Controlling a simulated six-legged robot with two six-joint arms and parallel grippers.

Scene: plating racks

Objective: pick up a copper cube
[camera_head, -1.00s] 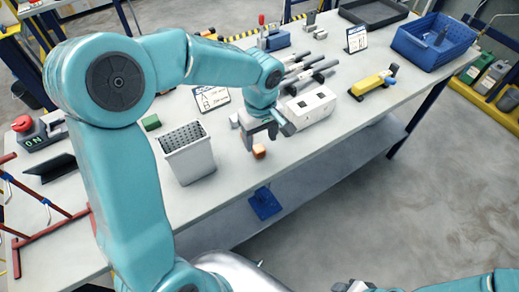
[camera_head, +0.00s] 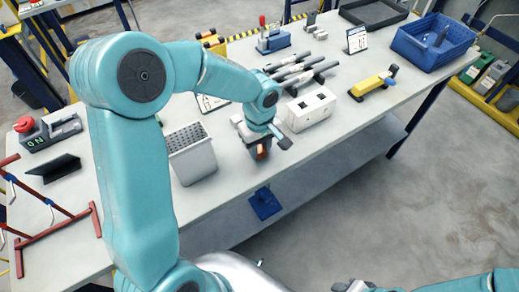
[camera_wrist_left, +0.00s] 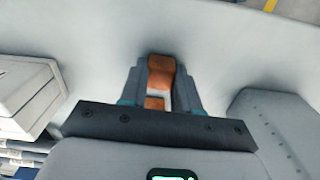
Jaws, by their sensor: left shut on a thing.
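A small copper cube (camera_head: 261,153) is between the fingers of my left gripper (camera_head: 257,149), near the front edge of the grey table (camera_head: 330,148). In the left wrist view the cube (camera_wrist_left: 161,66) shows between the grey fingertips (camera_wrist_left: 160,78), with a finger against each side. A second copper-coloured patch shows lower between the fingers; I cannot tell what it is. The gripper is shut on the cube. I cannot tell whether the cube touches the table. A grey part (camera_head: 354,286) at the bottom edge appears to be my right gripper, mostly cut off.
A perforated metal basket (camera_head: 192,162) stands left of the left gripper. A white box with square holes (camera_head: 311,110) stands to its right. Dark rods (camera_head: 295,68), a yellow tool (camera_head: 370,86) and a blue bin (camera_head: 432,45) lie farther off. The table's front right is clear.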

